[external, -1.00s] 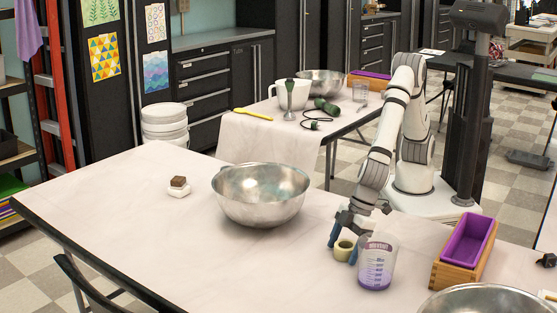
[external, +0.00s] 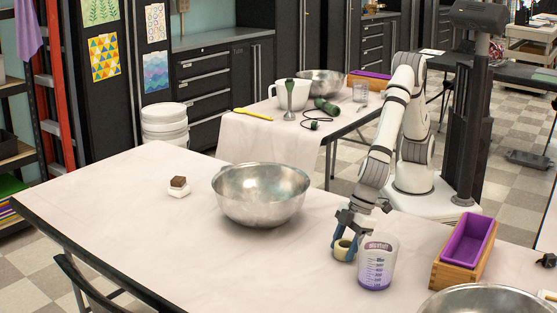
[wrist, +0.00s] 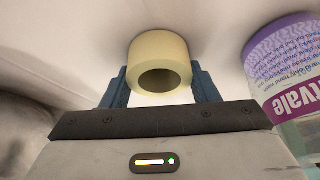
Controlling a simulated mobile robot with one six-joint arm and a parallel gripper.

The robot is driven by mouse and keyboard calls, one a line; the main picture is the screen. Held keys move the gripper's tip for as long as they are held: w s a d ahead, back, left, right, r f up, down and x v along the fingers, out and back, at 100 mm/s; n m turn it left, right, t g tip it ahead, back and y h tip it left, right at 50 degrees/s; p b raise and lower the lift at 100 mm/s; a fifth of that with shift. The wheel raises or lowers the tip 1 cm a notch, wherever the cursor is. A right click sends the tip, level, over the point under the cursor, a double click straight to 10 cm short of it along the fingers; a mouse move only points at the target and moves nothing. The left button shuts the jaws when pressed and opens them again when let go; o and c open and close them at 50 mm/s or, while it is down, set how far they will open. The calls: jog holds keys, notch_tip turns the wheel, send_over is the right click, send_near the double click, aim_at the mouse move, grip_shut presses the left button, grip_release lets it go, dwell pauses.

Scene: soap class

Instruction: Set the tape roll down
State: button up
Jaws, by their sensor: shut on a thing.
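The tape roll (external: 343,249) is a small pale yellow ring. My gripper (external: 344,247) is shut on it, with a blue finger on each side, low by the front table. In the wrist view the tape roll (wrist: 160,65) sits between the two blue fingers (wrist: 160,88), its hole facing the camera. I cannot tell whether its underside touches the tabletop (external: 130,215).
A steel bowl (external: 260,193) is to the left. A wooden box with purple lining (external: 464,242) is further right. The tabletop's front left is clear.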

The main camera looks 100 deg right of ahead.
aim_at(342, 245)
notch_tip(342, 245, up, 10)
jog(key=shift+f+p, duration=0.25)
jog(key=shift+p, duration=0.25)
jog(key=w+d+r+n+y+p, duration=0.1)
jog(key=w+d+r+n+p, duration=0.2)
jog(key=w, duration=0.5)
jog(key=w+d+r+n+g+p, duration=0.1)
jog(key=w+d+p, duration=0.35)
jog(key=w, duration=0.45)
jog(key=w+d+r+n+y+p, duration=0.1)
jog(key=w+d+r+p, duration=0.15)
jog(key=w+p, duration=0.4)
jog(key=w+d+r+n+g+p, duration=0.1)
jog(key=w+d+n+p, duration=0.3)
jog(key=w+d, duration=0.3)
jog(key=w+d+r+n+g+y+p, duration=0.1)
jog(key=w+d+n+p, duration=0.3)
jog(key=d, duration=1.1)
jog(key=w+g, duration=0.1)
jog(key=w, duration=0.2)
jog(key=shift+n, duration=0.3)
